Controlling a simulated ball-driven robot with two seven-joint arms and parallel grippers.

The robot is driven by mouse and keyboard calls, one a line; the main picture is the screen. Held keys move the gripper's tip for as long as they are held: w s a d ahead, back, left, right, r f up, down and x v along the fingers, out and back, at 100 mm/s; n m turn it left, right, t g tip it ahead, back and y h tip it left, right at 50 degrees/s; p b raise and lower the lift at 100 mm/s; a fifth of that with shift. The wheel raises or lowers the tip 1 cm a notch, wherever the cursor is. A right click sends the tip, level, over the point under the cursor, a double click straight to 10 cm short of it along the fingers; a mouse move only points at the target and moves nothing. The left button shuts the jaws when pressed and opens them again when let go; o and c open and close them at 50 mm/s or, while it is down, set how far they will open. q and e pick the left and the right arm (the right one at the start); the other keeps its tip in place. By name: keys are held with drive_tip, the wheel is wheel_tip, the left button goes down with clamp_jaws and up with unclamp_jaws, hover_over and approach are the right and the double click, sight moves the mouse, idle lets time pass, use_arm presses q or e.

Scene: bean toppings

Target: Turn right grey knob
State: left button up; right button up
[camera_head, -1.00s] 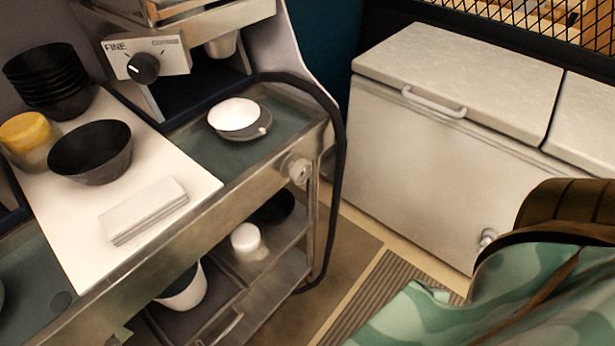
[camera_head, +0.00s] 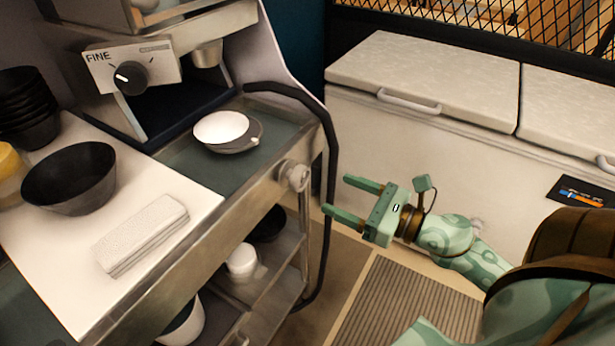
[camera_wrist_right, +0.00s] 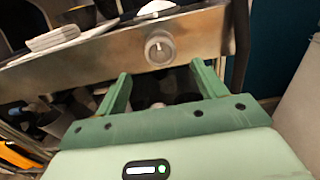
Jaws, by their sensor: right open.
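The grey knob (camera_head: 293,175) is on the right end of the metal counter's front edge. In the right wrist view the knob (camera_wrist_right: 159,48) faces the camera, a little beyond and above the fingertips. My right gripper (camera_head: 335,196) is open and empty, to the right of the knob in the head view, with its fingers pointing toward the cart. In the right wrist view my right gripper (camera_wrist_right: 161,72) shows its two fingers spread wide, with nothing between them touching. My left gripper is not in view.
A black hose (camera_head: 331,160) hangs beside the knob at the counter's right end. A plate (camera_head: 222,128) sits on the counter above. Shelves with a white cup (camera_head: 242,260) are below. A white chest freezer (camera_head: 420,150) stands behind my right arm.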

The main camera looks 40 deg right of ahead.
sight(304, 179)
drive_tip(key=p+x, duration=0.2)
drive_tip(key=x, duration=0.6)
drive_tip(key=shift+w+r, duration=0.1)
drive_tip(key=shift+r, duration=0.05)
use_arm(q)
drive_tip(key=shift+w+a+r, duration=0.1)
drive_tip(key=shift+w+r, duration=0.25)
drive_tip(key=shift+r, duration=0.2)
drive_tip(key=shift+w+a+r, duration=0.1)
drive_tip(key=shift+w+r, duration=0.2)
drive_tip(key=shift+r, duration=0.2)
use_arm(e)
drive_tip(key=shift+w+a, duration=0.15)
drive_tip(key=shift+w, duration=0.2)
drive_tip(key=c, duration=0.9)
